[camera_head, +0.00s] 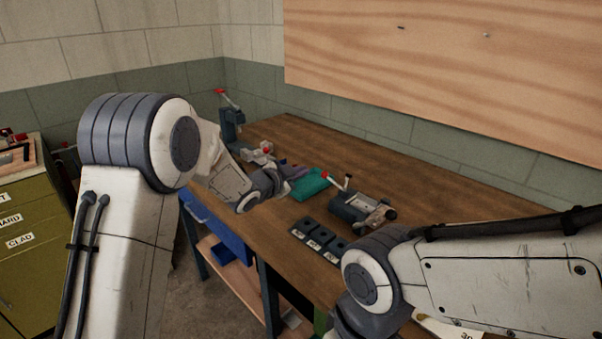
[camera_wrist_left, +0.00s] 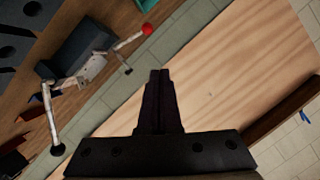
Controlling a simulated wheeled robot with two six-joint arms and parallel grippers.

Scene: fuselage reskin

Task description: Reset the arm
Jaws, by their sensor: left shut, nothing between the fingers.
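My left gripper (camera_wrist_left: 159,76) shows in the left wrist view with its two dark fingers together and nothing between them. In the head view my left arm reaches in from the left, bent at a large grey joint, and its wrist hangs above the left part of the wooden workbench (camera_head: 290,138). The left fingertips are hard to make out there. My right arm crosses the lower right of the head view, and its gripper is out of the picture.
A grey bench device with a red-knobbed lever (camera_head: 351,205) stands on the bench, and dark blocks with holes (camera_head: 318,238) lie in front of it. A teal item (camera_head: 312,184) lies behind. A lever press (camera_head: 231,122) stands at the far corner. An olive cabinet (camera_head: 28,245) is at left.

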